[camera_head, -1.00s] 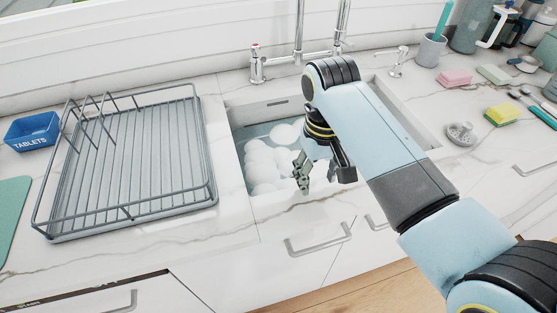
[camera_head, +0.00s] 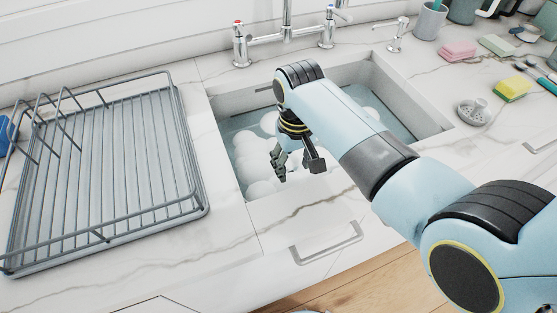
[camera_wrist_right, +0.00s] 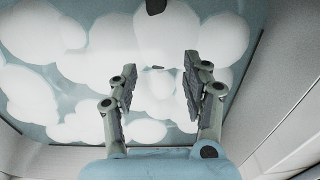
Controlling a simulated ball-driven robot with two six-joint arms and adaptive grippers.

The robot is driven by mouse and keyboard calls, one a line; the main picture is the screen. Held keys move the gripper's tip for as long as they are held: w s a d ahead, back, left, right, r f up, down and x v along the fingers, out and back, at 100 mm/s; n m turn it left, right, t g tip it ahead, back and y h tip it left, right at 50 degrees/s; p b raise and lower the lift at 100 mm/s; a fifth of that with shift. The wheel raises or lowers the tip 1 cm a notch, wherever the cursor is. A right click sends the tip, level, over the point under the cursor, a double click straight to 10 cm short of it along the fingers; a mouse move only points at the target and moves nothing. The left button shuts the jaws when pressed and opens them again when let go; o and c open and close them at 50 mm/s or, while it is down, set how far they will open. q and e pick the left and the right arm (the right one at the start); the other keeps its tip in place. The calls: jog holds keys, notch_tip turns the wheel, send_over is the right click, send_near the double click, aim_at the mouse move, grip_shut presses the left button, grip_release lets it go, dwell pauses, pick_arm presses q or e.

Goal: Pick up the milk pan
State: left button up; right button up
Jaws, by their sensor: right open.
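I cannot make out the milk pan in either view. The sink (camera_head: 229,104) holds water covered by white foam (camera_head: 258,168), which hides most of what lies below. In the right wrist view, a small dark piece (camera_wrist_right: 155,6) shows among the foam at the top edge; I cannot tell what it is. My right gripper (camera_head: 297,167) hangs over the front part of the sink, pointing down. My left gripper is not in view.
A grey wire dish rack (camera_head: 110,165) stands empty left of the sink. The tap (camera_head: 287,35) rises behind it. A sink strainer (camera_head: 474,112), a yellow sponge (camera_head: 512,89) and a pink sponge (camera_head: 458,50) lie on the right counter. The sink's front rim is close to my gripper.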

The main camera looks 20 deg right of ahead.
aim_at(293, 177)
notch_tip(293, 177, down, 4)
jog(key=shift+d+r, duration=0.1)
jog(key=shift+r, duration=0.05)
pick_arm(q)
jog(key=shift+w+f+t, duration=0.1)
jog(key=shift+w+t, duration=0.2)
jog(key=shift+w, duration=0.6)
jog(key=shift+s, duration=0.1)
pick_arm(e)
jog(key=c, duration=0.5)
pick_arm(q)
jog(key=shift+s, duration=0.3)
pick_arm(e)
grip_shut()
